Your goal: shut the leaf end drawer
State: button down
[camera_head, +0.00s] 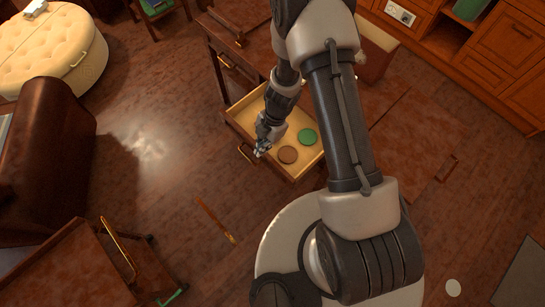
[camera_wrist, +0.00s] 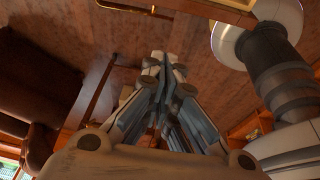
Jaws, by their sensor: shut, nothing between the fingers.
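A wooden drawer (camera_head: 246,109) with a pale inside stands pulled out from the dark wooden desk (camera_head: 232,40). My arm hides part of the drawer and desk. In the wrist view the closed fingertips (camera_wrist: 160,62) point over the wooden floor, and I cannot make out the drawer there.
A brown leather chair (camera_head: 45,160) and a round tufted cream ottoman (camera_head: 50,50) stand at the left. A wooden piece with a brass bar (camera_head: 118,245) is at the lower left. Wooden cabinets (camera_head: 510,50) line the upper right. The floor (camera_head: 165,150) left of the drawer is clear.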

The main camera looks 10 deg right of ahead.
jog(key=s+b+x, duration=0.2)
jog(key=b+x, duration=0.4)
jog(key=x, duration=0.6)
jog(key=shift+g, duration=0.3)
jog(key=d, duration=0.1)
jog(key=w+d, duration=0.1)
jog(key=w+d+r, duration=0.1)
jog(key=d, duration=0.1)
jog(key=shift+w, duration=0.25)
jog(key=shift+r, duration=0.1)
